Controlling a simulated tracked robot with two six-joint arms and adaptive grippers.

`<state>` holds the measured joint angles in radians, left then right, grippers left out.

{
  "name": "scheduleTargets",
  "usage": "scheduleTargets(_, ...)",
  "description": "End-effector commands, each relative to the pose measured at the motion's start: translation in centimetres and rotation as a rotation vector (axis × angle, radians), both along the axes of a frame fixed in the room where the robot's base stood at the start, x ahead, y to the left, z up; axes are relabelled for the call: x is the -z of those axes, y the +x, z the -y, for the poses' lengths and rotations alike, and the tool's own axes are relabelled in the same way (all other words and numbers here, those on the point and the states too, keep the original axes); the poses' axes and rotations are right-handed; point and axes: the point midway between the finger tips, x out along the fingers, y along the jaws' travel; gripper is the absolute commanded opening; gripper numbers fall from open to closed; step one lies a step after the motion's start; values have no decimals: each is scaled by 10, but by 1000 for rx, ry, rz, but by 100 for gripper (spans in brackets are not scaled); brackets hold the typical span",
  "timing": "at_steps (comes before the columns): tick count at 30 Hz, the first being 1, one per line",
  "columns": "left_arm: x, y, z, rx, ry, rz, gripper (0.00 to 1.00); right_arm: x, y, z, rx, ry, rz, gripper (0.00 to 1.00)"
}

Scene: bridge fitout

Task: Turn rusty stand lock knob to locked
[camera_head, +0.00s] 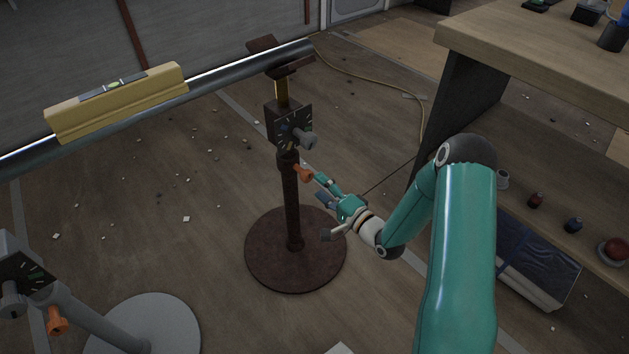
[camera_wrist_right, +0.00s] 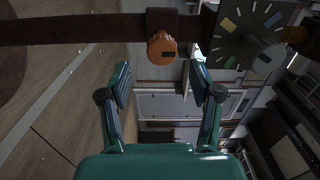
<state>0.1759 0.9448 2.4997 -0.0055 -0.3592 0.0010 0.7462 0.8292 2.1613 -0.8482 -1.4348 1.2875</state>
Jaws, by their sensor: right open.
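The rusty stand (camera_head: 290,205) stands upright on a round brown base, with a dark dial plate and grey knob (camera_head: 308,139) near its top. Its orange lock knob (camera_head: 303,174) sticks out to the right below the plate. In the right wrist view the orange knob (camera_wrist_right: 162,48) is just beyond and between the fingertips, with a dark mark on its face. My right gripper (camera_head: 322,190) is open and empty, close to the knob, with a gap between them; its two fingers also show in the right wrist view (camera_wrist_right: 163,80). My left gripper is not in view.
A steel pipe (camera_head: 235,72) rests on the rusty stand's top, with a yellow level (camera_head: 118,100) on it. A grey stand (camera_head: 95,318) with its own orange knob (camera_head: 57,320) is at lower left. A wooden bench (camera_head: 530,50) is at right.

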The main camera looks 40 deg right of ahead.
Motion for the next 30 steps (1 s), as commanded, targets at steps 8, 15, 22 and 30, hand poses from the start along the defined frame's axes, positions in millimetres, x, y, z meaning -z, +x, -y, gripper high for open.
scheduleTargets(8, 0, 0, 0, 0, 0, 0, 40, 1, -55, 7, 5, 2, -3, 64)
scheduleTargets(15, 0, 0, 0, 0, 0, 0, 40, 1, -75, 8, 3, 0, -2, 64)
scheduleTargets(22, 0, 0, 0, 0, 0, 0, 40, 1, -77, 8, 2, 0, -1, 64)
scheduleTargets(30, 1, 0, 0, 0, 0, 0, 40, 1, -76, 8, 1, 0, -1, 64)
